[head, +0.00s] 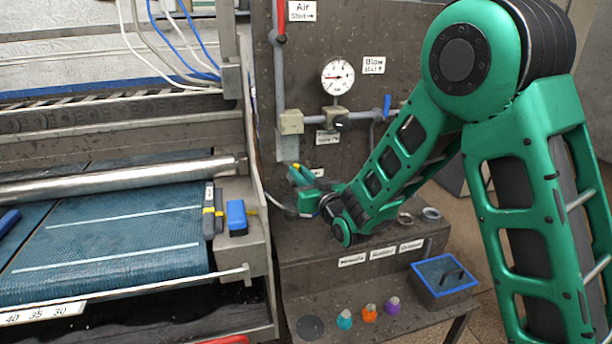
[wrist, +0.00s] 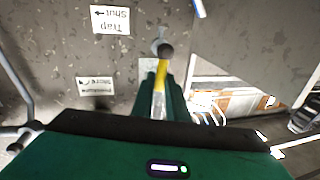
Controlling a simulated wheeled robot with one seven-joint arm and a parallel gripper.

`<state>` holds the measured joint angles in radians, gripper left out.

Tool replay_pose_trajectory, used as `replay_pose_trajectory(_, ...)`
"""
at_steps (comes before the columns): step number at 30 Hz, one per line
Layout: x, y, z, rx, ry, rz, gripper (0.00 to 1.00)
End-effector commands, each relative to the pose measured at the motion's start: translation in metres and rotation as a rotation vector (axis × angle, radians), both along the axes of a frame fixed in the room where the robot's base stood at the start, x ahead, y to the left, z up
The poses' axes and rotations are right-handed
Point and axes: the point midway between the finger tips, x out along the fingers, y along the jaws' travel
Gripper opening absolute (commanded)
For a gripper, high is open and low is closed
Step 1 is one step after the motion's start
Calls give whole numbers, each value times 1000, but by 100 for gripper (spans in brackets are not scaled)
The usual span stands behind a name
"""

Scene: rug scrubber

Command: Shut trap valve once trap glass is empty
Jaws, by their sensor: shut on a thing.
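My gripper (head: 302,178) is at the grey wall panel in the head view, low and left of the regulator. In the wrist view its dark green fingers (wrist: 161,88) are shut around a yellow lever with a dark round knob (wrist: 167,50), which I take for the trap valve's handle. The upside-down "Trap Shut" label (wrist: 110,19) with its arrow is on the panel beside it. In the head view my gripper hides the valve. I cannot make out the trap glass or its level in either view.
A pressure gauge (head: 337,77) and a regulator (head: 336,122) are on the panel above my gripper. A red lever (head: 281,24) is at upper left. A blue tray (head: 445,277) and several coloured nozzles (head: 369,313) are on the lower shelf. The blue rug bed (head: 110,235) lies left.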

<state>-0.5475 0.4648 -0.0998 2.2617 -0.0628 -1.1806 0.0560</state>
Motion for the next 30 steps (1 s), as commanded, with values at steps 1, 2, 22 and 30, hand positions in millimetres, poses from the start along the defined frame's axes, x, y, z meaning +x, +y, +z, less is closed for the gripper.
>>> replay_pose_trajectory(1, 2, -5, -2, 20, 9, -7, 0)
replay_pose_trajectory(2, 3, -6, -2, 38, 14, -8, 0)
replay_pose_trajectory(22, 7, -26, -21, 614, 190, -8, 0)
replay_pose_trajectory(30, 10, -34, -27, 864, 257, -13, 0)
